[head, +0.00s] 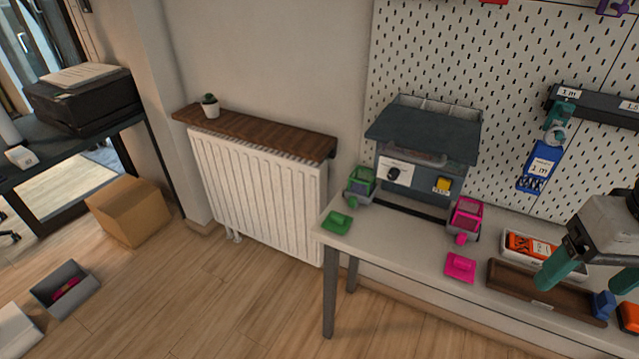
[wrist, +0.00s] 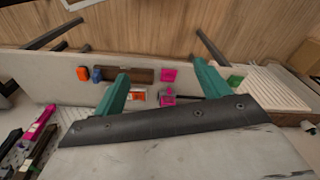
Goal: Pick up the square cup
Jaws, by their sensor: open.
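I cannot tell for sure which piece is the square cup. Small square-looking pieces stand on the table: a green one (head: 336,222) at the left corner, a pink one (head: 460,267) near the front edge, a blue one (head: 604,304) and an orange one (head: 628,315) at the right. In the wrist view the pink piece (wrist: 169,74), blue piece (wrist: 96,73), orange piece (wrist: 82,73) and green piece (wrist: 235,79) show beyond the fingers. My gripper (head: 592,240) is open and empty, above the right part of the table. Its two teal fingers (wrist: 160,72) are wide apart.
A brown tray (head: 535,293) lies along the front edge, with a white bin (head: 545,254) behind it. A grey-roofed station (head: 420,140) stands at the back, flanked by green (head: 361,184) and pink (head: 466,217) holders. A pegboard (head: 520,60) rises behind. Table space between the green and pink pieces is clear.

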